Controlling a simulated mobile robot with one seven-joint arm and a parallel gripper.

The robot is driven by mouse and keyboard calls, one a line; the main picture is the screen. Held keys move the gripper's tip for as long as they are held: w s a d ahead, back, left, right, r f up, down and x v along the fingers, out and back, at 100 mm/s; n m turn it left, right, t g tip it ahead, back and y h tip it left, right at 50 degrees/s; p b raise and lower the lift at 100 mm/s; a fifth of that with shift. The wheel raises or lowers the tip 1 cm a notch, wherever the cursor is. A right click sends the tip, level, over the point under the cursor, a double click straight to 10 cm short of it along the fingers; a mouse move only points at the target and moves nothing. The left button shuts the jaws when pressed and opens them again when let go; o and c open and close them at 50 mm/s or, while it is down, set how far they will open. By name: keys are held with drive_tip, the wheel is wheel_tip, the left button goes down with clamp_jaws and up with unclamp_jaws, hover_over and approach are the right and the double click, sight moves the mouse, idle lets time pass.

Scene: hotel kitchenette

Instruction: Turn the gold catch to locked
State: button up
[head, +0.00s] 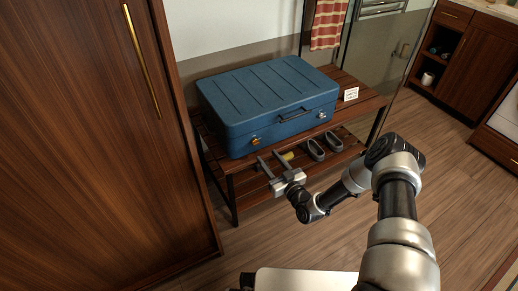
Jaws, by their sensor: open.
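A closed blue suitcase (268,96) lies flat on a slatted wooden rack. Its front face carries two catches and a dark handle (296,114). The gold catch (256,141) is on the left part of the front face; a second catch (321,115), which looks grey, is on the right. The gold catch is too small to tell how it is turned. My gripper (269,161) is open and empty, in front of the suitcase and just below the gold catch in the picture. I see no contact with the catch.
The wooden rack (365,97) has a lower shelf with a pair of dark slippers (324,145) and a small yellow thing (288,156). A tall wooden cabinet (85,150) closes the left side. The floor (440,190) at right is clear.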

sight(257, 144)
drive_tip(key=b+x, duration=0.1)
drive_tip(key=x, duration=0.7)
drive_tip(key=shift+w+a+b, duration=0.1)
drive_tip(key=shift+b, duration=0.2)
drive_tip(key=shift+c, duration=0.2)
drive_tip(key=c, duration=1)
